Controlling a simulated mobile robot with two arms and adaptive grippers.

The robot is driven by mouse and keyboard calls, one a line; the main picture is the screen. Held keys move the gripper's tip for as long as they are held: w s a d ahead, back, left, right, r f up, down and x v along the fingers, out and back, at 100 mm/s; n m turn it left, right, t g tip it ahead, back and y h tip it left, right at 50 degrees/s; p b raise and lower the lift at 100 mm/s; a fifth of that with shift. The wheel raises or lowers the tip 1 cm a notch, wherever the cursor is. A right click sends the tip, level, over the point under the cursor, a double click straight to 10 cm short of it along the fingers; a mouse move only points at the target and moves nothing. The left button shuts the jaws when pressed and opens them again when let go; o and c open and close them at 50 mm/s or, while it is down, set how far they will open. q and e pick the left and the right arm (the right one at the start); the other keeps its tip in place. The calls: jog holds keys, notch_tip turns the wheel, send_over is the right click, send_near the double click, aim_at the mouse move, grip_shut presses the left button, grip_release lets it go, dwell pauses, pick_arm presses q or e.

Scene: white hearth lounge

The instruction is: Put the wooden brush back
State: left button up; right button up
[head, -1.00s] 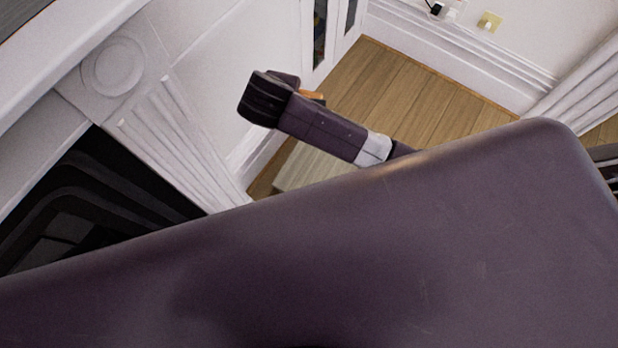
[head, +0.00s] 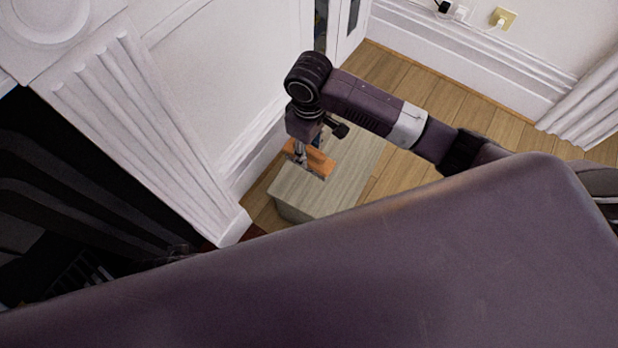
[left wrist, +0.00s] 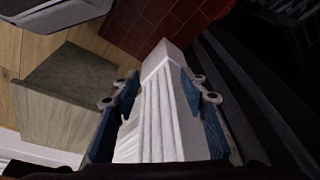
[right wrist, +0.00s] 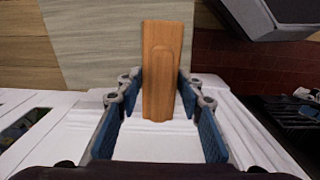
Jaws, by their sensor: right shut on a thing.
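The wooden brush (right wrist: 161,75) is an orange-brown block in the right wrist view, its far end over the grey wooden box. In the head view the brush (head: 318,163) shows above the box. My right gripper (right wrist: 160,85) is shut on it, one finger on each side. The right gripper (head: 300,152) also shows in the head view, partly hidden by its own wrist. My left gripper (left wrist: 158,85) is open and empty in the left wrist view, with the white fluted pilaster behind its fingers. The left gripper is not visible in the head view.
The pale grey wooden box (head: 315,195) stands on the plank floor beside the white wall. The fluted fireplace pilaster (head: 140,130) and dark firebox (head: 60,190) are at left. Red hearth tiles (left wrist: 160,25) lie beside the box. Open floor (head: 445,115) is at upper right.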

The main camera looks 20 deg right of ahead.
aim_at(309, 162)
notch_tip(309, 162, down, 6)
jog(key=shift+r+b, duration=0.25)
jog(key=shift+b, duration=0.5)
pick_arm(q)
jog(key=b+v, duration=0.2)
jog(key=v, duration=0.6)
pick_arm(e)
notch_tip(309, 162, down, 7)
jog(key=shift+r, duration=0.15)
notch_tip(309, 162, down, 2)
jog(key=shift+f+b, duration=0.1)
jog(key=shift+b, duration=0.45)
pick_arm(q)
jog(key=w, duration=0.1)
jog(key=w+t, duration=0.1)
jog(key=w, duration=0.1)
jog(key=w+t, duration=0.1)
jog(key=shift+w+d+f, duration=0.15)
jog(key=shift+w+d, duration=0.25)
pick_arm(e)
jog(key=o, duration=1)
